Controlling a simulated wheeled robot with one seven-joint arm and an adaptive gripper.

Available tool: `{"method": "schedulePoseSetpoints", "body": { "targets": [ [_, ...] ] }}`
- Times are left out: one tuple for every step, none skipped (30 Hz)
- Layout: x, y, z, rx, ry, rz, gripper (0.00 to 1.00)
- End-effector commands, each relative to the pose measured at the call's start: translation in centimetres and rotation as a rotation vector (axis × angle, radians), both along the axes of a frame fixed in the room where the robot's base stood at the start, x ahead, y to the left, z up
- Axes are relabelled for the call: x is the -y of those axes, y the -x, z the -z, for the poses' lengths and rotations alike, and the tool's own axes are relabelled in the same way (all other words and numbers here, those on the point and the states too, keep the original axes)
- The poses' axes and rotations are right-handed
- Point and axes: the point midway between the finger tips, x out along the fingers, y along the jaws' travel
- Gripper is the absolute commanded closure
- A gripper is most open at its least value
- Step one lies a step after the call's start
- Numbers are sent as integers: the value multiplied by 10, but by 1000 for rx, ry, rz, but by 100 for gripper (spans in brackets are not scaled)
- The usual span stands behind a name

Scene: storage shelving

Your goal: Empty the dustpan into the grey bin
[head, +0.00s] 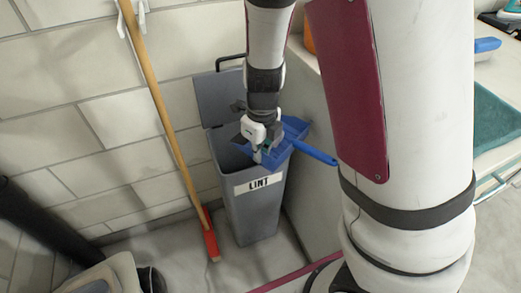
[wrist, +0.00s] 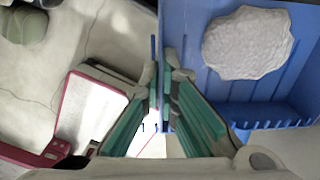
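The grey bin (head: 255,212), labelled LINT, stands against the tiled wall in the head view. Its lid (head: 217,96) is open and tipped back. My gripper (head: 266,147) is over the bin's opening. It is shut on the side wall of the blue dustpan (head: 294,130), whose handle (head: 316,154) points right. In the wrist view, the fingers (wrist: 163,92) pinch the blue wall of the dustpan (wrist: 200,85) between green pads. A pale grey lump of lint (wrist: 247,43) lies in the pan. The lump cannot be made out in the head view, and my arm hides part of the bin's mouth.
A broom with a wooden handle (head: 160,100) and red head (head: 211,241) leans on the wall left of the bin. A low wall (head: 312,120) stands right of the bin. A counter with a teal cloth (head: 493,125) is at far right. Floor is clear before the bin.

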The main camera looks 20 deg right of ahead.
Motion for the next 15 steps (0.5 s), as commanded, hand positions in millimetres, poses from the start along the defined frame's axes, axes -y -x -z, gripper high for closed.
{"method": "schedulePoseSetpoints", "body": {
  "targets": [
    [-1, 0, -3, -19, 12, -1, 100],
    [-1, -1, -4, -27, 19, -2, 100],
    [-1, -2, -4, -47, 30, -3, 100],
    [-2, -3, -4, -63, 38, -4, 100],
    [-3, -3, -4, -77, 46, -4, 100],
    [-3, -4, -5, -97, 58, -4, 100],
    [-3, -4, -5, -112, 67, -4, 100],
    [-3, -5, -5, -126, 78, -2, 100],
    [-5, -7, -5, -156, 94, -5, 100],
    [-5, -8, -5, -179, 106, -5, 100],
    [-6, -9, -6, -201, 120, -5, 100],
    [-6, -11, -6, -230, 140, -5, 100],
    [-7, -12, -5, -255, 152, -4, 100],
    [-8, -14, -5, -280, 167, -6, 100],
    [-8, -15, -6, -313, 186, -4, 100]
  ]
}}
